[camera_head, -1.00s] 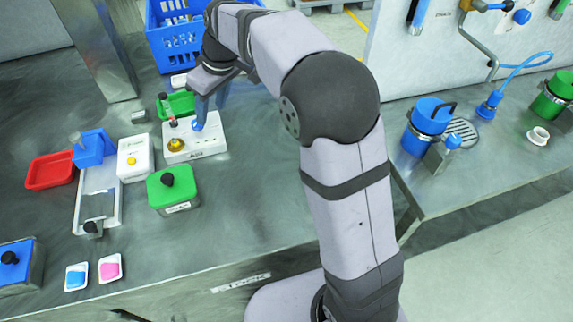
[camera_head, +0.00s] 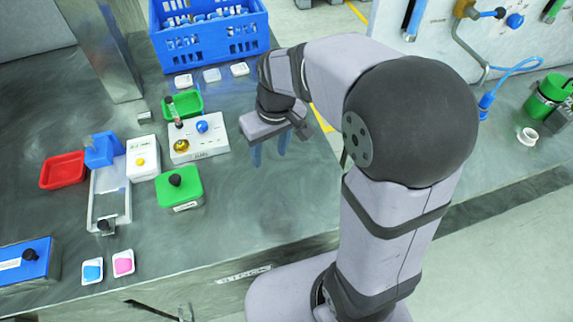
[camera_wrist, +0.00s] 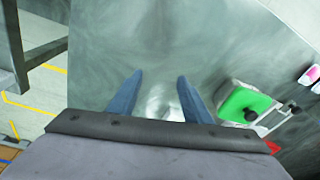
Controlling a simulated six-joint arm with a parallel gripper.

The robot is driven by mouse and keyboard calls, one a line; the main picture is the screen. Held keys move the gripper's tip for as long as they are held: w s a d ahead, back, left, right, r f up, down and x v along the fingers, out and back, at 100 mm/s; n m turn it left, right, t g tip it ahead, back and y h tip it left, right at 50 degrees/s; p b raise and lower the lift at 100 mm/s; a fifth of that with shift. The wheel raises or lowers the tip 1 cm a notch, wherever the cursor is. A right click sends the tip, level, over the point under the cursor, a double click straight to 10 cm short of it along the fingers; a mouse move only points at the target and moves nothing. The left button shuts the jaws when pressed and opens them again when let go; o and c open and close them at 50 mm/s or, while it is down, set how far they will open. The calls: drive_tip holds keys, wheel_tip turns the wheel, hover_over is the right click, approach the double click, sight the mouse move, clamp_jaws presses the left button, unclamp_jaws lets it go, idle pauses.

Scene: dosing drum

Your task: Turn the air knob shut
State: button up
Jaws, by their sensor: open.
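A white block (camera_head: 210,150) on the steel bench carries a blue knob (camera_head: 202,126), a yellow domed part (camera_head: 181,146) and a small dark-topped post. Its front label is too small to read, so I cannot tell for certain that the blue knob is the air knob, nor its turned position. My gripper (camera_head: 269,150) hangs to the right of the block, apart from it, with blue fingers pointing down. In the wrist view my gripper (camera_wrist: 159,80) is open and empty over bare metal.
A green box (camera_head: 180,188) with a black knob stands in front of the block; it shows in the wrist view (camera_wrist: 237,104). A blue crate (camera_head: 208,42) stands behind, with small trays before it. The bench right of the block is clear.

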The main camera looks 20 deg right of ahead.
drive_tip(key=s+d+m+p, duration=0.1)
drive_tip(key=s+d, duration=0.1)
drive_tip(key=s, duration=0.3)
drive_tip(key=shift+s+d+f+g, duration=0.2)
drive_tip(key=shift+s+f+g, duration=0.2)
drive_tip(key=w+a+n+p, duration=0.1)
drive_tip(key=a+p, duration=0.1)
drive_tip(key=a, duration=0.1)
drive_tip(key=w+a+f+n+g+p, duration=0.1)
drive_tip(key=a+p, duration=0.2)
drive_tip(key=w+a+n+h+p, duration=0.1)
drive_tip(key=a+p, duration=0.1)
drive_tip(key=a, duration=0.2)
drive_tip(key=shift+w+f+n+g+p, duration=0.2)
drive_tip(key=shift+n+g+p, duration=0.1)
drive_tip(key=shift+p, duration=0.1)
drive_tip(key=w+a+r+m+t, duration=0.1)
drive_tip(key=w+a+r+t, duration=0.1)
drive_tip(key=w, duration=0.7)
drive_tip(key=w+a+r+m+t+y, duration=0.1)
drive_tip(key=w+a+r+m+t, duration=0.1)
drive_tip(key=w, duration=0.7)
drive_tip(key=a+r+t, duration=0.1)
drive_tip(key=a, duration=0.1)
drive_tip(key=shift+a+t, duration=0.3)
drive_tip(key=shift+f, duration=0.15)
